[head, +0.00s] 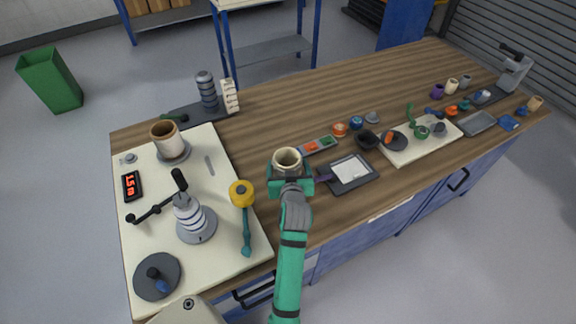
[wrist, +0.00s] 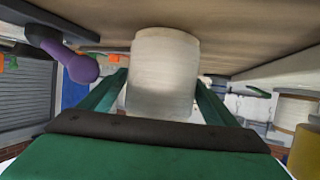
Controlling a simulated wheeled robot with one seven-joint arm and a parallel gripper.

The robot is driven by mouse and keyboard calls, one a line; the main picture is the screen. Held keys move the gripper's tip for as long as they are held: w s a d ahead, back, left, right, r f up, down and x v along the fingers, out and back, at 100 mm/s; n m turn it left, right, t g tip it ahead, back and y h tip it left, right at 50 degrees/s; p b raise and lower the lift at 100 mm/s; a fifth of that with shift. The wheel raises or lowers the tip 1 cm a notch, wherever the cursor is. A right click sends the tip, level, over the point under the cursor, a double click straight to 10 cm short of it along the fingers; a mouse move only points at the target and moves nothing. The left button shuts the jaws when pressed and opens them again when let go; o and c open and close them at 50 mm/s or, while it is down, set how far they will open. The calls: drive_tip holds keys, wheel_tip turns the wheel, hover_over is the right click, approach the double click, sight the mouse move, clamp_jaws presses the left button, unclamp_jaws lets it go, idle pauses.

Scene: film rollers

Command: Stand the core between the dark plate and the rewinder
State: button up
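The core (head: 288,158) is a short, cream, hollow cylinder, upright with its open end up. My gripper (head: 289,174) has its green fingers on both sides of it. In the wrist view the core (wrist: 163,75) fills the gap between the fingers (wrist: 160,95). I cannot tell whether its base touches the wood. The dark plate (head: 366,181), with a pale sheet and a purple handle (head: 322,178), lies just to the right. The purple handle also shows in the wrist view (wrist: 80,66). The rewinder (head: 189,218), with a black crank and striped roll, stands to the left on a cream board.
A yellow-headed teal tool (head: 242,195) lies at the right edge of the cream board (head: 220,240). A brown-and-white cup-like roll (head: 168,138) stands at the back. A tray of small coloured pieces (head: 320,145) lies behind my gripper.

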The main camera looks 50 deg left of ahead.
drive_tip(key=shift+s+r, duration=0.15)
drive_tip(key=shift+s, duration=0.2)
drive_tip(key=v, duration=1.1)
drive_tip(key=shift+d+r, duration=0.25)
drive_tip(key=shift+d, duration=0.2)
drive_tip(key=d+f+m, duration=0.1)
drive_tip(key=d, duration=0.2)
drive_tip(key=d+f+t+h, duration=0.1)
drive_tip(key=d+f, duration=0.1)
drive_tip(key=d, duration=0.1)
drive_tip(key=d+f+m, duration=0.1)
drive_tip(key=d+f, duration=0.1)
drive_tip(key=d, duration=0.1)
drive_tip(key=shift+s+m+t+h, duration=0.3)
drive_tip(key=shift+t+h, duration=0.1)
drive_tip(key=s+d+f+m+t+h, duration=0.1)
drive_tip(key=s+d+f+m+h, duration=0.1)
drive_tip(key=d, duration=0.4)
drive_tip(key=s+d+f+m+t+h, duration=0.1)
drive_tip(key=s+d, duration=0.2)
drive_tip(key=d, duration=0.3)
drive_tip(key=s+d+r+m+t+h, duration=0.3)
drive_tip(key=s+d+m+h, duration=0.1)
drive_tip(key=s+d, duration=1)
drive_tip(key=shift+s+r+m+h, duration=0.2)
drive_tip(key=shift+s+m+h, duration=0.1)
drive_tip(key=shift+s+h, duration=0.7)
drive_tip(key=shift+s, duration=0.15)
